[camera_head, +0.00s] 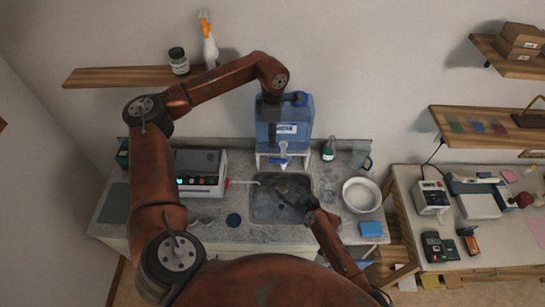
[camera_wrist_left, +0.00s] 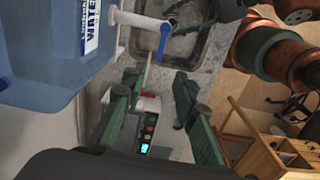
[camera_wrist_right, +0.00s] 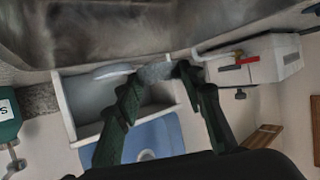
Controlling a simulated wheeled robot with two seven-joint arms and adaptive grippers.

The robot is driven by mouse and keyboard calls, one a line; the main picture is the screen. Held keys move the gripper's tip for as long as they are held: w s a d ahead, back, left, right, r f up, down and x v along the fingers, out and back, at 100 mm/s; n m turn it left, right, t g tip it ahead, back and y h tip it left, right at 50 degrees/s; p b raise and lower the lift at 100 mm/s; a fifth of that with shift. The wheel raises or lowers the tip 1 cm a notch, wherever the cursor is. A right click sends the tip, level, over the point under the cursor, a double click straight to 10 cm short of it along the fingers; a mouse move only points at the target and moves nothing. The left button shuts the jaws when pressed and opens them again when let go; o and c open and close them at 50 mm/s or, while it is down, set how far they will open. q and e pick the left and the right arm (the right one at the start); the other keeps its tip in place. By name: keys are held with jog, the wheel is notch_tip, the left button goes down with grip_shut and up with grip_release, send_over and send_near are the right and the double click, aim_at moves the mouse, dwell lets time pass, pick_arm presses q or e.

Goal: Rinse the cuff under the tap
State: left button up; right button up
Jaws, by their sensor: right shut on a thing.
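A blue water jug (camera_head: 297,118) stands on a white stand behind the sink (camera_head: 262,210). Its white tap (camera_head: 283,152) has a blue lever, which shows clearly in the left wrist view (camera_wrist_left: 164,42). My left gripper (camera_head: 271,140) hangs in front of the jug beside the tap; its fingers are apart and empty in the left wrist view (camera_wrist_left: 158,88). My right gripper (camera_head: 288,194) is low over the sink. In the right wrist view it is shut on a small grey speckled piece, seemingly the cuff (camera_wrist_right: 155,73), mostly hidden by the fingertips. I cannot tell whether water runs.
A white device (camera_head: 200,172) with a spout stands left of the sink. A white bowl (camera_head: 361,195), glassware and a blue sponge (camera_head: 371,229) lie to the right. A bottle (camera_head: 329,150) stands behind. A wall shelf (camera_head: 120,76) is above left.

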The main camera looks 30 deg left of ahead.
aim_at(272, 159)
pick_arm(q)
notch_tip(272, 159, down, 12)
jog(key=shift+r, duration=0.1)
dwell(0.5)
jog(key=shift+c, duration=0.7)
grip_shut()
